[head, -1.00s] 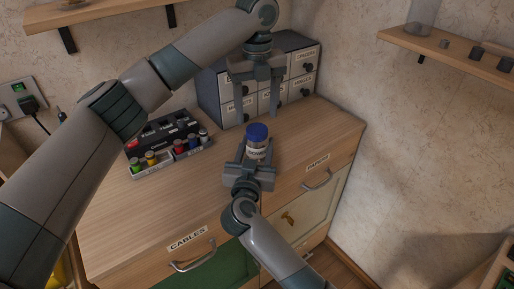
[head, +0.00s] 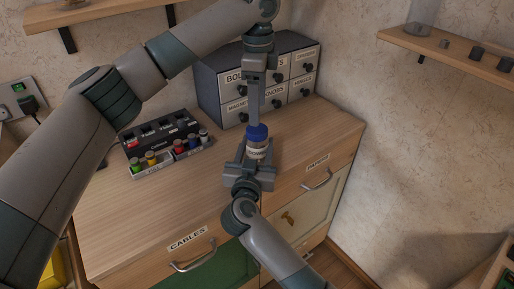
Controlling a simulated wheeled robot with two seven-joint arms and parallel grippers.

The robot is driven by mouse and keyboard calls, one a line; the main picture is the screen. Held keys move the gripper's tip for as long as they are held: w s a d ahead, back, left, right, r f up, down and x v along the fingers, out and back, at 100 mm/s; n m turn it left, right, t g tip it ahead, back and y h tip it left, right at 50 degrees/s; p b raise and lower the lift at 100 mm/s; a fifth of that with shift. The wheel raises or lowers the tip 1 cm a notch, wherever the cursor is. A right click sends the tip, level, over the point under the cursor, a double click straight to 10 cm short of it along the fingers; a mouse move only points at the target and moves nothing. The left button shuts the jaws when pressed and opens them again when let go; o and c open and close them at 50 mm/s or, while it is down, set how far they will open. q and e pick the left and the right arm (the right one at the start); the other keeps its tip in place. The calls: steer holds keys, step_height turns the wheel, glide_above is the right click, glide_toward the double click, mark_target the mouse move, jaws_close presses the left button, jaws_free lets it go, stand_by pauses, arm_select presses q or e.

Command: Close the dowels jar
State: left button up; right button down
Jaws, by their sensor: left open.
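The dowels jar (head: 256,151) is a small clear jar with a pale label and a blue lid (head: 257,132). It is upright above the front middle of the worktop, with the lid on its top; I cannot tell how tightly the lid sits. My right gripper (head: 254,156) comes from the front, its fingers shut on both sides of the jar. My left gripper (head: 256,118) points straight down above the lid, open and seen edge-on, so one finger hides the other. Its tips are at or just above the lid; contact cannot be told.
A grey cabinet of labelled drawers (head: 236,92) stands behind the jar. A dark rack with small coloured jars (head: 165,145) is to the left. A shelf (head: 450,58) is on the right wall. The worktop (head: 150,210) is clear at the front left.

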mark_target(257, 129)
arm_select(q)
steer(key=n, duration=0.5)
steer(key=r+n, duration=0.1)
steer(key=n, duration=0.7)
steer(key=shift+a+r+n, duration=0.1)
steer(key=shift+r+n, duration=0.3)
steer(key=shift+f, duration=4)
steer(key=c, duration=1.1)
